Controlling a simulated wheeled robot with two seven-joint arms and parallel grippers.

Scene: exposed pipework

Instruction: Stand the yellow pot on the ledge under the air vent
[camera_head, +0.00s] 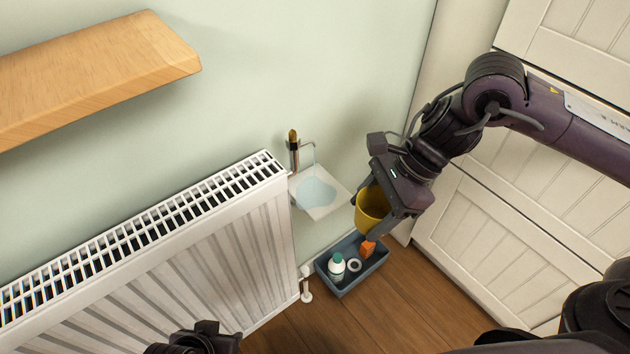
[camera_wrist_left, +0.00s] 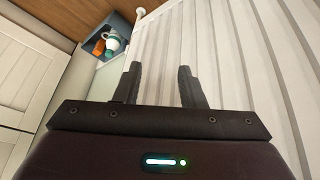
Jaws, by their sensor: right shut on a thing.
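The yellow pot (camera_head: 371,209) is in my right gripper (camera_head: 366,217), whose jaws are shut on it from either side. The pot hangs above the blue-grey bin, in front of the pale wall. A wooden ledge (camera_head: 95,75) is on the wall at the upper left, well apart from the pot. No air vent shows in either view. My left gripper (camera_wrist_left: 160,82) is open and empty in the left wrist view, in front of the radiator's ribbed face. In the head view only part of its arm shows at the bottom edge.
A white radiator (camera_head: 220,240) stands along the wall under the wooden ledge. The bin (camera_head: 349,290) on the wooden floor holds a bottle (camera_head: 336,268), a ring (camera_head: 354,265) and an orange block (camera_head: 368,249). White panelled doors (camera_head: 520,225) are at the right.

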